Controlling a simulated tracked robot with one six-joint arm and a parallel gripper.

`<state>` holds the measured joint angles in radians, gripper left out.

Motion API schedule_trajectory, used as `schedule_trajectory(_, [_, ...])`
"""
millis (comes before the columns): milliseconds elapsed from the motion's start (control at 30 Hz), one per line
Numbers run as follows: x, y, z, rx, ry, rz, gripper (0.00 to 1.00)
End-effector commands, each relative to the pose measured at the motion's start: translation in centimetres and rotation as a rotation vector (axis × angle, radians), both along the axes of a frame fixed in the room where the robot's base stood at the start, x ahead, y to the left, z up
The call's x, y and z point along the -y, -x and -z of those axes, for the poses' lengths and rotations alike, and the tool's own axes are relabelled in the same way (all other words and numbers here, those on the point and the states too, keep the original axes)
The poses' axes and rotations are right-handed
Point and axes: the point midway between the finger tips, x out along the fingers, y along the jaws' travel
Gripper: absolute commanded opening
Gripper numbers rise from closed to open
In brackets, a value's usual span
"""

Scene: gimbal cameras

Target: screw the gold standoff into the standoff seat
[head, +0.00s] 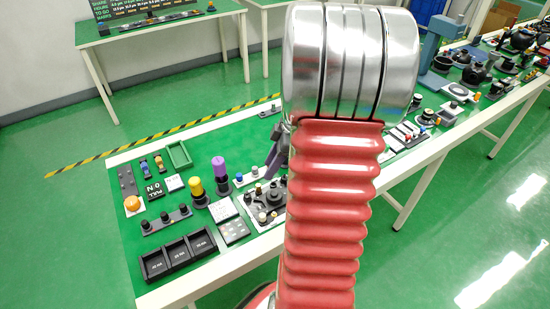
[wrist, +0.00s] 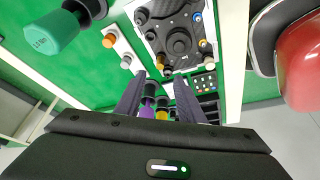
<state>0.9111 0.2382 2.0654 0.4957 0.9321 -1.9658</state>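My gripper (wrist: 157,98) is open, its two dark fingers apart with nothing visibly held between them. In the head view, my gripper (head: 276,152) is mostly hidden behind my red arm. A light plate with a black round gimbal part (wrist: 180,42) lies ahead of the fingers in the wrist view. I cannot tell which spot is the standoff seat. The plate (head: 265,205) is partly covered by my arm in the head view.
A purple-handled tool (head: 219,168) and a yellow-handled tool (head: 197,190) stand upright left of the plate. Black bins (head: 180,258) sit at the table's near left. A white strip with an orange cap (wrist: 108,40) lies beside the plate. A green tray (head: 179,155) lies farther back.

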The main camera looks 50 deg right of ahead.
Motion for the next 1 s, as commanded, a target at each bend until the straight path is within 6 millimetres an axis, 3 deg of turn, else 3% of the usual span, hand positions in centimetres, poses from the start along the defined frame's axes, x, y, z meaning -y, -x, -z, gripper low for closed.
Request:
schedule_trajectory(600, [-2.2, -2.4, 7.8, -0.002, -0.002, -0.001, 0.35])
schedule_trajectory(1000, [-2.5, -2.7, 9.0, -0.001, 0.001, 0.000, 0.35])
